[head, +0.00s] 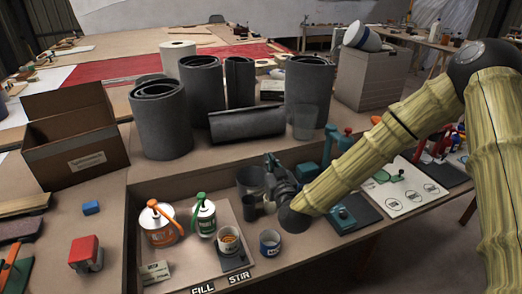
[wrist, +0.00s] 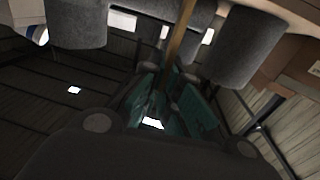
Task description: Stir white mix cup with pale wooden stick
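The white mix cup (head: 228,241), with tan contents, stands on a small dark pad behind the STIR label in the head view. A second white cup with a dark blue label (head: 270,243) stands just right of it. My gripper (head: 272,172) is behind and right of these cups, near a dark holder (head: 250,208). In the wrist view the pale wooden stick (wrist: 181,38) runs down between the teal fingers of my gripper (wrist: 165,82), which look closed on it. The stick's lower part is hidden by the fingers, and I cannot make the stick out in the head view.
An orange-handled can (head: 158,226) and a green-topped can (head: 203,218) stand left of the mix cup. Grey rolls (head: 160,122) line the back. A teal device (head: 342,218) is at the right.

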